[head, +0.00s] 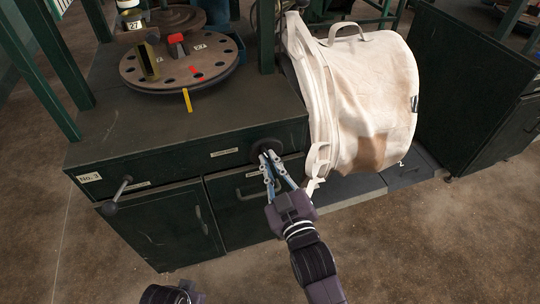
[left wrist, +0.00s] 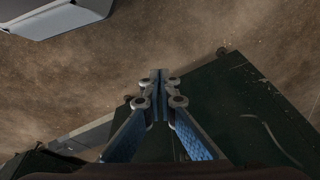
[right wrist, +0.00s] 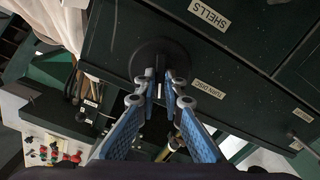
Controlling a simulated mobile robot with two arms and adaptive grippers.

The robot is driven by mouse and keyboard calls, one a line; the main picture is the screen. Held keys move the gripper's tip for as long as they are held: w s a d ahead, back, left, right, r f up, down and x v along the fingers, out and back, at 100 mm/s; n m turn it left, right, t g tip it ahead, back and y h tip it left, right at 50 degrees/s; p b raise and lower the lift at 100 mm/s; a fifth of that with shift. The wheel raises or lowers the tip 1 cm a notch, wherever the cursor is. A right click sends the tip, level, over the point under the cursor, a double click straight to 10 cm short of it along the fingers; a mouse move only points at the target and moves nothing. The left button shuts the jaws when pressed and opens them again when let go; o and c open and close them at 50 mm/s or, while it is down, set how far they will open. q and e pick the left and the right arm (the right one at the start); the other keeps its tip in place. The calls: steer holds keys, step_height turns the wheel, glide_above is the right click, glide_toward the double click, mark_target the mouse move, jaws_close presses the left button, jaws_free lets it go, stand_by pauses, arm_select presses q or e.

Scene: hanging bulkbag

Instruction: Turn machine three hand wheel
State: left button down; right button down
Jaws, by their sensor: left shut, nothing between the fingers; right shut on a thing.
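The machine labelled No. 3 (head: 90,178) is a dark green cabinet. A small black hand wheel (head: 262,146) sits on its front at the right; it shows as a dark disc in the right wrist view (right wrist: 148,58). My right gripper (head: 269,158) is at the wheel with its fingers closed on it; the fingers (right wrist: 160,80) hide part of the wheel and the exact grip. My left gripper (left wrist: 158,78) is shut and empty, away from the wheel; only a bit of my left arm shows at the bottom of the head view.
A lever handle (head: 118,193) sticks out at the cabinet's left front. A round disc with holes (head: 180,78) lies on top. A white bulk bag (head: 350,100) hangs close right of the wheel. The floor in front is clear.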

steer(key=shift+r+m+p, duration=0.1)
steer(key=shift+m+p, duration=0.85)
steer(key=shift+m, duration=0.05)
steer(key=shift+d+m+p, duration=0.1)
steer(key=shift+m+p, duration=0.95)
steer(key=shift+m, duration=0.15)
arm_select(q)
steer(key=s+f, duration=0.3)
steer(key=f, duration=0.4)
steer(key=s+f+g, duration=0.1)
steer(key=s+f, duration=0.3)
steer(key=f, duration=0.3)
steer(key=shift+s+a+f, duration=0.25)
steer(key=shift+a, duration=0.2)
arm_select(e)
steer(key=c, duration=2)
jaws_free()
steer(key=shift+c, duration=0.2)
